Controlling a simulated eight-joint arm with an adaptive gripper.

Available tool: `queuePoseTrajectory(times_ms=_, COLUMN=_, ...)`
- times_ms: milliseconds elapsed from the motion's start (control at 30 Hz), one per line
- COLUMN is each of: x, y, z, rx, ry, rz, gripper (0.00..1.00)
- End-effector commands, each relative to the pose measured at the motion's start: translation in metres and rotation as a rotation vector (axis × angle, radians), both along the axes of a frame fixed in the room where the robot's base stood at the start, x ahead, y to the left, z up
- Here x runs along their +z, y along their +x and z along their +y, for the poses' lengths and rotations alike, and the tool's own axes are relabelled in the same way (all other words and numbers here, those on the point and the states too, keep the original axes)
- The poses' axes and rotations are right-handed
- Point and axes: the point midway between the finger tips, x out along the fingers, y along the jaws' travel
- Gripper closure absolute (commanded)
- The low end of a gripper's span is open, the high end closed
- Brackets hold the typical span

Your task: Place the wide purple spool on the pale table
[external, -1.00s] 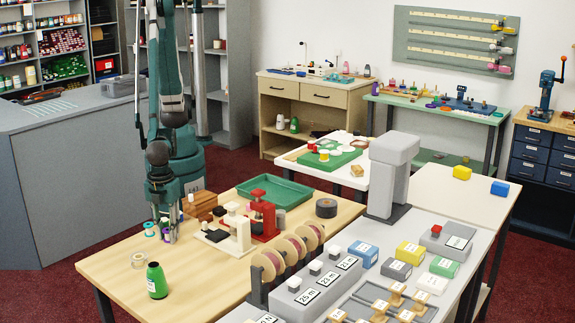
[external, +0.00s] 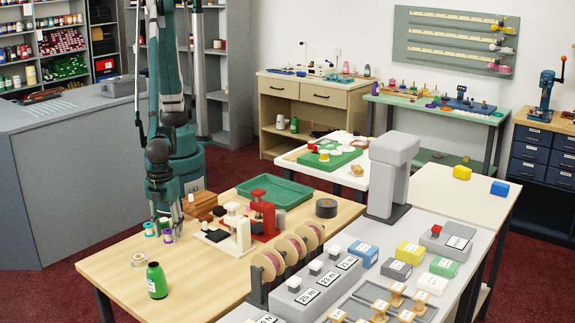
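A small spool with a purple rim (external: 168,236) is at the left part of the light wood table (external: 115,262), just below my gripper (external: 168,219). My gripper points down above the spools. The fingers are small and partly merge with the spools behind them, so I cannot tell whether they are open or shut. A white spool with a teal rim (external: 150,229) stands just left of the purple one. A pale off-white table (external: 455,205) is at the right, behind the grey weighing counter.
A green bottle (external: 157,281) and a clear ring-shaped spool (external: 138,260) stand in front. Red and white devices (external: 262,216), a green tray (external: 275,190) and a dark roll (external: 326,208) lie right.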

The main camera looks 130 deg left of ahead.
Motion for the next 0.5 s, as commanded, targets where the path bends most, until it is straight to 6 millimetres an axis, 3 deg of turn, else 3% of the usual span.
queuePoseTrajectory(times_ms=500, x=0.061, y=0.0, z=0.0, rx=0.0, ry=0.0, rz=0.0, gripper=0.62)
